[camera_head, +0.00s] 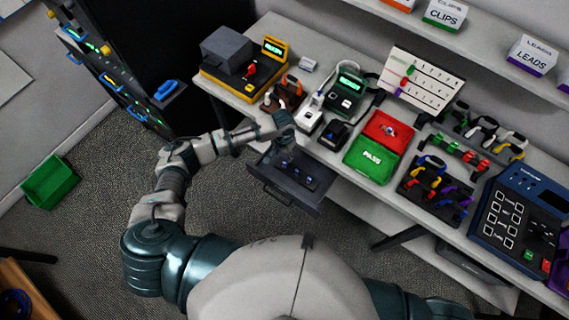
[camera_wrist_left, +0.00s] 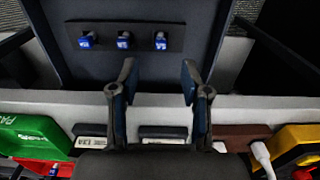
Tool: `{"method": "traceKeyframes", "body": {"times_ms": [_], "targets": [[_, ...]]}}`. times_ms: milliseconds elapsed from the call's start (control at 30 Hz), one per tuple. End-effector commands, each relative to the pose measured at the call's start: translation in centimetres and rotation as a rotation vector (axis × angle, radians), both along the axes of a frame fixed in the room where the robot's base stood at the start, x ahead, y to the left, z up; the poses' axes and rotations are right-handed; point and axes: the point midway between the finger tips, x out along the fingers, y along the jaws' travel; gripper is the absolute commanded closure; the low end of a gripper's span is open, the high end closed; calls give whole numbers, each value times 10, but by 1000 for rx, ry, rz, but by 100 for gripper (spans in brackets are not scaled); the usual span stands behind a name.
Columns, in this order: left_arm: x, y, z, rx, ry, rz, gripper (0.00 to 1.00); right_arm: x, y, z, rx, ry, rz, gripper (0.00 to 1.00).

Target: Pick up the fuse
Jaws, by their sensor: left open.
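Three small blue fuses (camera_wrist_left: 124,40) stand in a row on a dark strip inside an open drawer, likely the fuses of the task. The dark drawer (camera_head: 268,187) sticks out from under the bench, and the fuses are small and dim there in the head view. My left gripper (camera_wrist_left: 158,75) is open and empty, its two fingers apart. In the wrist view the fuses lie beyond the fingertips, not between them. In the head view my left gripper (camera_head: 284,122) is at the bench's front edge, above and behind the drawer. My right gripper is not in view.
On the bench are a yellow device (camera_head: 245,88), a green PASS tray (camera_head: 369,163), a red tray (camera_head: 391,128) and a cable rack (camera_head: 435,190). A blue console (camera_head: 518,225) stands at the right. A green bin (camera_head: 50,181) sits on the floor.

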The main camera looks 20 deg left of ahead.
Motion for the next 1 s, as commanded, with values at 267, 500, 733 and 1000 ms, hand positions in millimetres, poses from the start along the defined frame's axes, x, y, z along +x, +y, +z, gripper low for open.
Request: {"method": "traceKeyframes", "body": {"times_ms": [267,500,733,1000], "targets": [[0,0,-38,-3,-2,0,53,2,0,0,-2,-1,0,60],[7,-1,-66,-1,-1,1,53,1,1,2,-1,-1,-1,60],[8,-1,-91,-3,-2,0,53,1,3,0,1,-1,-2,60],[7,-1,-91,-3,-2,0,68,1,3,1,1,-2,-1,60]]}}
